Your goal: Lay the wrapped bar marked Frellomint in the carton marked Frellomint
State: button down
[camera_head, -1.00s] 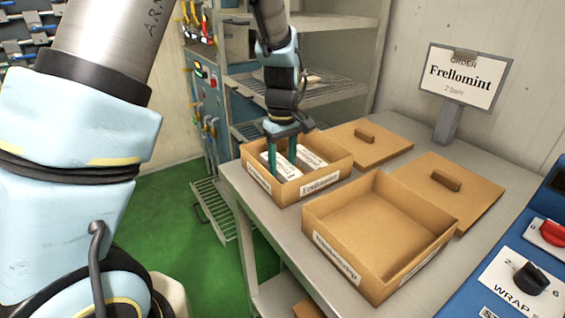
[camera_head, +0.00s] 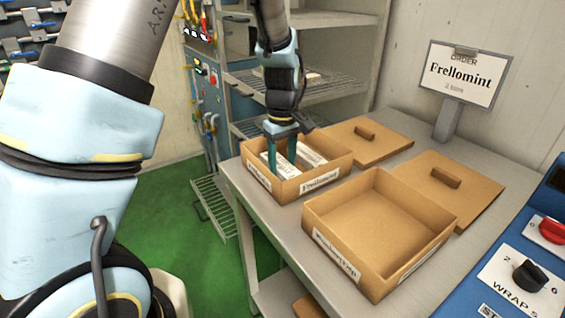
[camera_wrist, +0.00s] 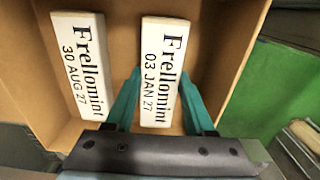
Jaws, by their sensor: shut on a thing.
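My gripper (camera_head: 282,150) is shut on a white wrapped bar (camera_wrist: 160,70) marked Frellomint, 03 JAN 27, with one finger on each long side. The bar is inside the open carton marked Frellomint (camera_head: 292,191), in its left part in the head view. Whether its underside touches the carton floor I cannot tell. A second white bar (camera_wrist: 82,62), marked Frellomint, 30 AUG 27, lies beside it in the same carton with a gap between them. The carton's inside also shows in the wrist view (camera_wrist: 120,40).
A second open carton (camera_head: 375,225) stands empty in front at the right; its label is hard to read. Two lids (camera_head: 375,143) (camera_head: 465,200) lie behind the cartons. An order sign (camera_head: 465,75) reads Frellomint. A blue control panel (camera_head: 500,290) is at the right.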

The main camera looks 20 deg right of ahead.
grip_release()
dwell(0.4)
jog(key=shift+r, duration=0.1)
notch_tip(320, 180, up, 8)
jog(key=p, duration=0.7)
dwell(0.4)
dwell(0.6)
jog(key=s+a+r+m, duration=0.1)
jog(key=a+r, duration=0.1)
jog(key=a, duration=1.3)
jog(key=s+a+r+m+t, duration=0.1)
jog(key=s+a+r+m, duration=0.1)
jog(key=a, duration=1.3)
jog(key=shift+s+a+r+t, duration=0.2)
jog(key=shift+r+t, duration=0.1)
jog(key=shift+r, duration=0.4)
